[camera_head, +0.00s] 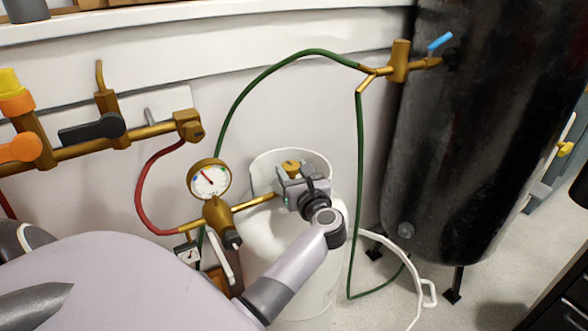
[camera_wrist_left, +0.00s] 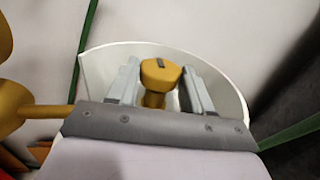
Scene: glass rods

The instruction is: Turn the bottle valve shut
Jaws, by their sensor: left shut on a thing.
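The bottle valve (camera_head: 291,167) is a brass-yellow knob on top of a white gas bottle (camera_head: 270,235), inside its white collar (camera_head: 262,165). My left gripper (camera_head: 294,180) is over the bottle top at the valve, and its own body hides part of it. In the left wrist view the valve knob (camera_wrist_left: 160,72) sits between the two grey fingers of my left gripper (camera_wrist_left: 162,85). The fingers are shut on the knob; thin gaps seem to show beside it. The white collar (camera_wrist_left: 95,75) curves behind the knob. My right gripper is not in view.
A brass regulator with a round gauge (camera_head: 210,179) stands left of the bottle, joined by a brass pipe. A red hose (camera_head: 139,190) and a green hose (camera_head: 236,100) run nearby. A large black tank (camera_head: 450,130) stands at right. A valve manifold (camera_head: 150,130) is at left.

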